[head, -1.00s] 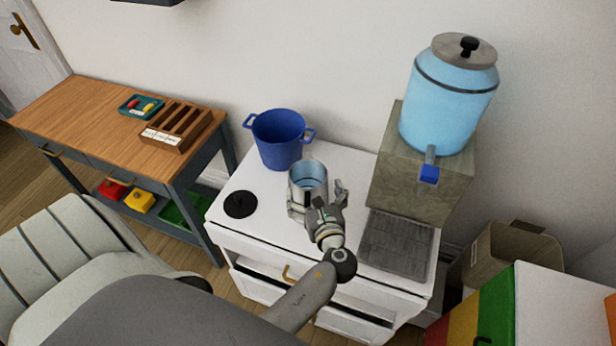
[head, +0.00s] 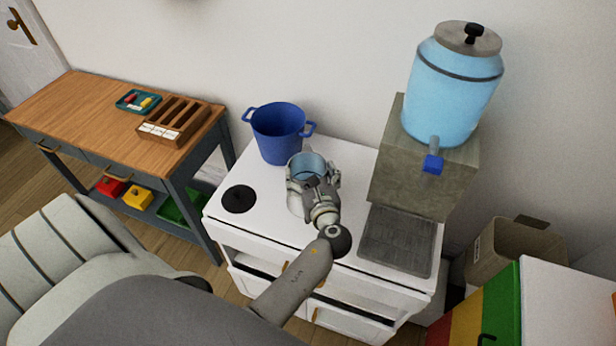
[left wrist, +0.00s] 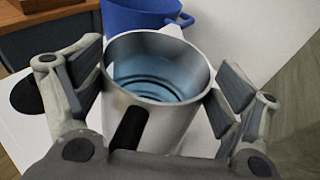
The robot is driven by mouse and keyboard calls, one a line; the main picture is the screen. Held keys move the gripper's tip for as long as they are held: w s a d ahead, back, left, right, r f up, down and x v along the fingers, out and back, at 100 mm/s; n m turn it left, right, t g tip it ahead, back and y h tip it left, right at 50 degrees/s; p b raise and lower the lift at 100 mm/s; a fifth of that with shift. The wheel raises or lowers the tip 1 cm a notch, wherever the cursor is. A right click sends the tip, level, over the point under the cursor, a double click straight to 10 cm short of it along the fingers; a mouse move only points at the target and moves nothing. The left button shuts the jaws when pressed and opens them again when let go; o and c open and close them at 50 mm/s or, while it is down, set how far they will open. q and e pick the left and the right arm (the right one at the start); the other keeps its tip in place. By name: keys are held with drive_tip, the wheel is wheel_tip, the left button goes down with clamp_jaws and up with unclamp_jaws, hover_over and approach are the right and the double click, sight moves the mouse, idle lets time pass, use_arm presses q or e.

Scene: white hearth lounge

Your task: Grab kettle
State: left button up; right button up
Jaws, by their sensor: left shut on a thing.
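The kettle (head: 307,165) is an open-topped metal vessel with a bluish inside. It stands upright at the white counter top, in front of the blue pot. In the left wrist view the kettle (left wrist: 160,110) fills the middle, with a dark handle on the near side. My left gripper (head: 314,180) is shut on the kettle, with a finger pad on each side of its body. The kettle's lower part is partly hidden behind the gripper in the head view. My right gripper is not in view.
A blue two-handled pot (head: 279,135) stands just behind the kettle. A black round plate (head: 238,199) is to the left. A blue water dispenser (head: 452,90) on a stone block (head: 415,170) and a grey drain grid (head: 396,240) are to the right.

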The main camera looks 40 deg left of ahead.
use_arm(q)
drive_tip(key=c, duration=0.7)
drive_tip(key=shift+a, duration=0.1)
drive_tip(key=shift+c, duration=0.4)
drive_tip(key=shift+r, duration=0.15)
